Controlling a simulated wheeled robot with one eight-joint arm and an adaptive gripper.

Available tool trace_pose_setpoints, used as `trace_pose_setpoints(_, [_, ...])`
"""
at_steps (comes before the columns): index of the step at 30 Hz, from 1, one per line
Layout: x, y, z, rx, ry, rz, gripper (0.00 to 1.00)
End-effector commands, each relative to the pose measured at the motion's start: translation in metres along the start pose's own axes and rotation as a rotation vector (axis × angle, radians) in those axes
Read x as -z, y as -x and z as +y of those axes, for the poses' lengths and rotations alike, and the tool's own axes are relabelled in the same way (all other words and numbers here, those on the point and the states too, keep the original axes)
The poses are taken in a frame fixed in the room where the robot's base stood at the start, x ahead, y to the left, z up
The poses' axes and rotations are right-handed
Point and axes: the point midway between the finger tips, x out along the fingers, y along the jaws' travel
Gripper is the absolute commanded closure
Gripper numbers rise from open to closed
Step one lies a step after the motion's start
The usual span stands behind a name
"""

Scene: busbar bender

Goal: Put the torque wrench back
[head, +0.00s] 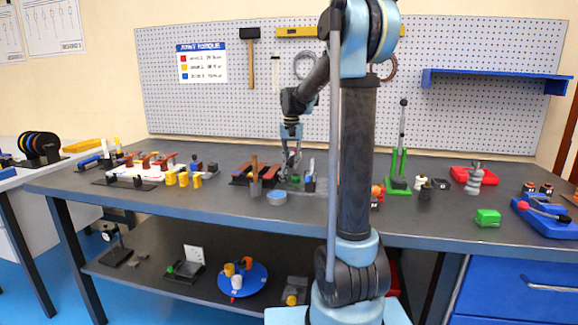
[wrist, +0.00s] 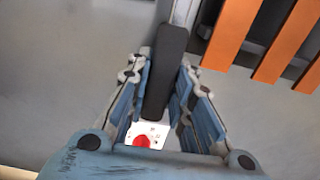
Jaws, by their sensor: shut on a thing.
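My gripper (head: 291,170) is over the middle of the workbench, pointing down. In the wrist view my gripper (wrist: 164,80) is shut on a long dark handle (wrist: 166,62) with a grey metal shaft running out at the top; I take this to be the torque wrench. Its far end lies outside the wrist view. In the head view the held tool is too small and hidden among nearby items to make out. A white card with a red dot (wrist: 145,134) shows below, between the fingers.
Orange-brown bars (wrist: 270,40) lie at upper right in the wrist view. In the head view, brown bars (head: 243,176) and a blue round dish (head: 277,198) are near my gripper. A green lever press (head: 398,175) stands to the right. A pegboard (head: 210,110) rises behind.

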Motion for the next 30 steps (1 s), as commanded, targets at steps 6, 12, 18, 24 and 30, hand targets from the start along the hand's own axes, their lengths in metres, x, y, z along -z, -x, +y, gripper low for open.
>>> trace_pose_setpoints(6, [0.000, -0.010, 0.000, 0.000, 0.000, 0.000, 1.00])
trace_pose_setpoints(12, [0.000, -0.011, 0.000, 0.000, 0.000, 0.000, 1.00])
trace_pose_setpoints(18, [0.000, -0.011, 0.000, 0.000, 0.000, 0.000, 0.71])
trace_pose_setpoints(24, [0.000, -0.011, 0.000, 0.000, 0.000, 0.000, 0.71])
trace_pose_setpoints(30, [0.000, 0.004, 0.000, 0.000, 0.001, 0.000, 0.71])
